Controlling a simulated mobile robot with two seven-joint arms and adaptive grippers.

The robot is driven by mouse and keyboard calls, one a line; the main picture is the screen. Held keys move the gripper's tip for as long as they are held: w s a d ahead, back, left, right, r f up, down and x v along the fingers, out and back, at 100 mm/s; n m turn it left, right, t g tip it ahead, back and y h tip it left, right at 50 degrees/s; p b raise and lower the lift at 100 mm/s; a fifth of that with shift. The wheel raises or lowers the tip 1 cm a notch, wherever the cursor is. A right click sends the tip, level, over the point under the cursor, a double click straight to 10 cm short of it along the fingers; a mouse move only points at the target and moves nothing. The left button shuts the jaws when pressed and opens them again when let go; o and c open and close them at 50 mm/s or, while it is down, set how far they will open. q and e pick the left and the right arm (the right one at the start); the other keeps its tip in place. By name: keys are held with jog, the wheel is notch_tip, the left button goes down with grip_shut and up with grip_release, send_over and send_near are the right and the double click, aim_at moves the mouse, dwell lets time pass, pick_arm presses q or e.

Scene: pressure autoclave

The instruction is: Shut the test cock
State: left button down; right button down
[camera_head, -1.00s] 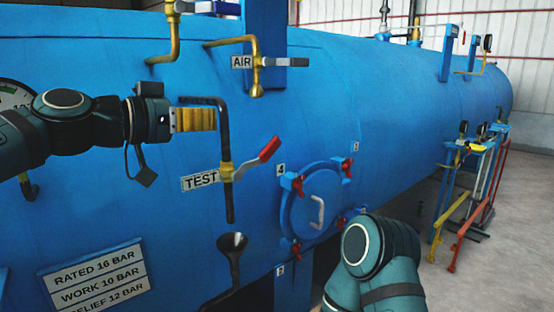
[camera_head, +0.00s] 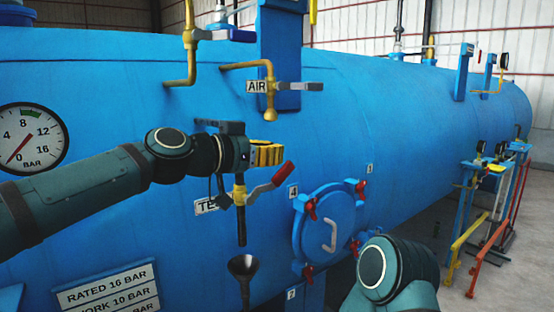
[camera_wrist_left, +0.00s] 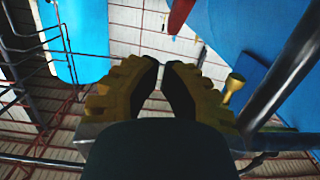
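The test cock's brass body (camera_head: 239,196) sits on a dark vertical pipe (camera_head: 242,230), beside the partly hidden TEST label (camera_head: 206,207). Its red-ended lever (camera_head: 270,182) slants up to the right. My left gripper (camera_head: 282,154) is just above the lever, apart from it, and covers the upper pipe. In the left wrist view its yellow fingers (camera_wrist_left: 161,72) have their dark pads almost together, with nothing between them. The lever's red end (camera_wrist_left: 181,13) shows there beyond the fingertips, and the dark pipe (camera_wrist_left: 283,82) is at right. My right gripper is out of view.
A black funnel (camera_head: 243,266) stands under the pipe. The AIR cock (camera_head: 269,88) is above my gripper. A round blue hatch (camera_head: 327,228) with red clamps is to the right. A pressure gauge (camera_head: 30,137) is at left, and a rating plate (camera_head: 107,290) is below.

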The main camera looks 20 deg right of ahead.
aim_at(290, 170)
pick_arm(q)
jog(key=shift+w+d+f, duration=0.15)
jog(key=shift+d+f, duration=0.25)
jog(key=shift+f, duration=0.25)
jog(key=shift+w+d+f, duration=0.15)
jog(key=shift+d+f, duration=0.2)
jog(key=shift+f, duration=0.25)
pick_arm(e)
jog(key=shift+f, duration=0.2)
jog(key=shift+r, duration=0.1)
